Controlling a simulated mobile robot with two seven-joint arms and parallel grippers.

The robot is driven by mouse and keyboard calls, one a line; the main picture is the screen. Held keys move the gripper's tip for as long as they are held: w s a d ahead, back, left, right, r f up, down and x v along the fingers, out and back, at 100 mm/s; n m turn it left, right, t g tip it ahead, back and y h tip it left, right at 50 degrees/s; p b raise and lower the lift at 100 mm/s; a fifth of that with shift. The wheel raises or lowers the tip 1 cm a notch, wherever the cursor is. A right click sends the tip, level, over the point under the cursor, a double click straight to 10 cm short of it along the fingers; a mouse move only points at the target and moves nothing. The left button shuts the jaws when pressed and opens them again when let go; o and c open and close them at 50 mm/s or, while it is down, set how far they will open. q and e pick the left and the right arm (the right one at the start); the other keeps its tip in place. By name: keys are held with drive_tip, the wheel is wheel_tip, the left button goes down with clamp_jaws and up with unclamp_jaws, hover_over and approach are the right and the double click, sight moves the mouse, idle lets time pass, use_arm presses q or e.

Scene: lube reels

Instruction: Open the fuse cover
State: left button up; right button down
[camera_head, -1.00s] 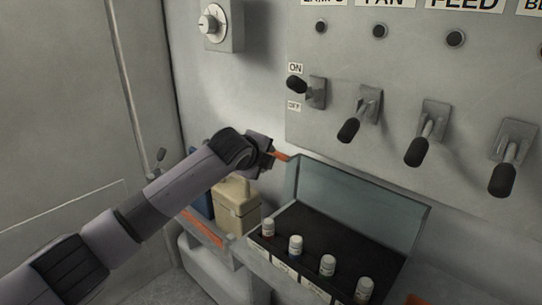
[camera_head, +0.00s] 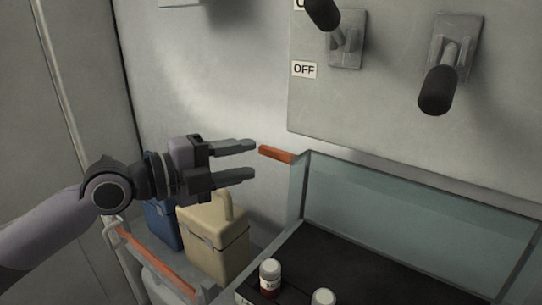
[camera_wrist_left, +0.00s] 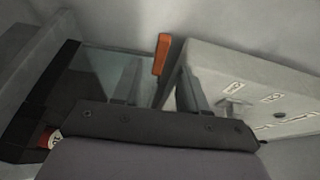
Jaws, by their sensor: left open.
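The fuse cover (camera_head: 400,210) is a clear, bluish panel standing raised at the back of the dark fuse tray (camera_head: 345,262), which is uncovered. An orange handle (camera_head: 276,154) sticks out at its upper left corner. My left gripper (camera_head: 250,160) is open and empty, just left of the handle, its fingers pointing at it and apart from it. In the left wrist view, the handle (camera_wrist_left: 161,54) appears ahead of the spread fingers (camera_wrist_left: 160,82), with the clear cover (camera_wrist_left: 105,65) to the left. My right gripper is out of view.
White-capped fuses (camera_head: 270,275) stand in the tray. A beige box (camera_head: 215,238) and a blue box (camera_head: 163,222) sit below my left gripper, near an orange rail (camera_head: 155,260). The switch panel (camera_head: 390,110) is on the wall above the cover.

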sight(271, 155)
use_arm(q)
drive_tip(key=shift+w+d, duration=0.2)
drive_tip(key=shift+d, duration=0.35)
drive_tip(key=shift+p+x, duration=0.4)
drive_tip(key=shift+x, duration=2.55)
clamp_jaws()
